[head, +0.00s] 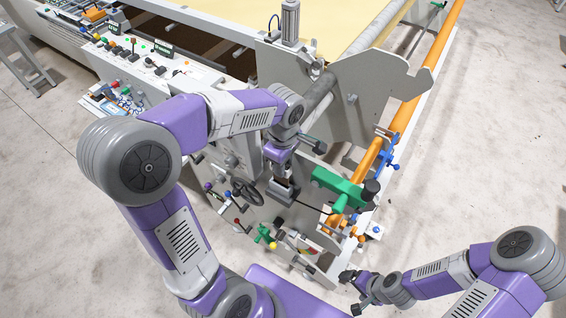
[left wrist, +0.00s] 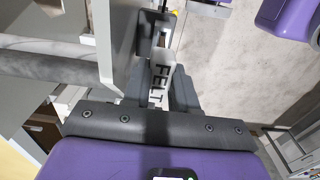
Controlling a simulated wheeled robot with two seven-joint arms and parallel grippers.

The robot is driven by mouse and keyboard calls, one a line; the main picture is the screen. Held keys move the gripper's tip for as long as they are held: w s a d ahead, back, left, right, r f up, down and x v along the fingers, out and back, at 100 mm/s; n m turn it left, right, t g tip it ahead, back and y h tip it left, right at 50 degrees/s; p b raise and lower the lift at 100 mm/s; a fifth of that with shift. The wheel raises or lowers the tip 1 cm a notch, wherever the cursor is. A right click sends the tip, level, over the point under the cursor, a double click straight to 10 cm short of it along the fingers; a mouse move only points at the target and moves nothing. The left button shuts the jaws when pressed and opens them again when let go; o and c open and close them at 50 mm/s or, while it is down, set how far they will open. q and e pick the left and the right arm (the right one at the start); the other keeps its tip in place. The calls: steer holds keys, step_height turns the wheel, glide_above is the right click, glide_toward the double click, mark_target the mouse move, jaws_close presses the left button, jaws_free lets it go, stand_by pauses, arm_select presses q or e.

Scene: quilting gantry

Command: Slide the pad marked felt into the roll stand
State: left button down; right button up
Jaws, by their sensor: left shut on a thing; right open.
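In the left wrist view, the pad marked FELT (left wrist: 158,84) shows its white label with dark letters between my left gripper's fingers (left wrist: 160,92). My left gripper is shut on it. A dark grey bracket-like shape (left wrist: 147,28) lies just beyond the pad; I cannot tell whether they touch. In the head view, my left gripper (head: 284,196) points down beside the machine's end, and the pad cannot be made out there. A large grey notched plate (head: 372,90) at the roller's end may be part of the roll stand. My right gripper (head: 352,291) is open and empty at the lower right.
A green clamp-like part (head: 338,186) is close to the right of my left gripper. A black handwheel (head: 246,190) is to its left. An orange rail (head: 408,112) runs along the machine's right side. A control panel (head: 147,62) is at upper left. The floor at right is clear.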

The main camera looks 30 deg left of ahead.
mark_target(283, 182)
arm_select(q)
steer(key=shift+f+b, duration=2.2)
steer(key=shift+f, duration=0.3)
stand_by(0.3)
steer(key=c, duration=0.8)
jaws_free()
steer(key=shift+r, duration=0.1)
step_height(283, 182, up, 8)
steer(key=shift+f+p, duration=0.25)
steer(key=shift+p, duration=0.1)
